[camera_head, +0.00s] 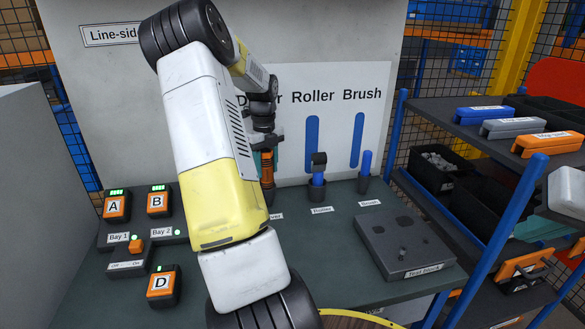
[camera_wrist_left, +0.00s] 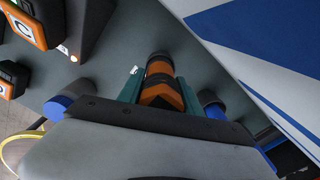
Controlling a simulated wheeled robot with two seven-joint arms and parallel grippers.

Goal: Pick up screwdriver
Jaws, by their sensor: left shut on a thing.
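The screwdriver (camera_head: 267,168), with an orange and black body, stands upright on the bench under the "Driver" label, which my arm partly covers. My left gripper (camera_head: 265,157) is shut on it from the back-panel side of my arm. In the left wrist view the orange and black screwdriver (camera_wrist_left: 160,88) sits between the teal fingers of my left gripper (camera_wrist_left: 160,98). The tool's lower end is at a dark holder cup (camera_head: 268,194); I cannot tell whether it is in the cup or just above it. My right gripper is not in view.
A roller (camera_head: 318,170) and a brush (camera_head: 366,162) stand in cups to the right. A dark test block (camera_head: 405,245) lies at the bench's right. Battery packs (camera_head: 117,205) and chargers are at the left. A blue-posted shelf (camera_head: 500,190) bounds the right side.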

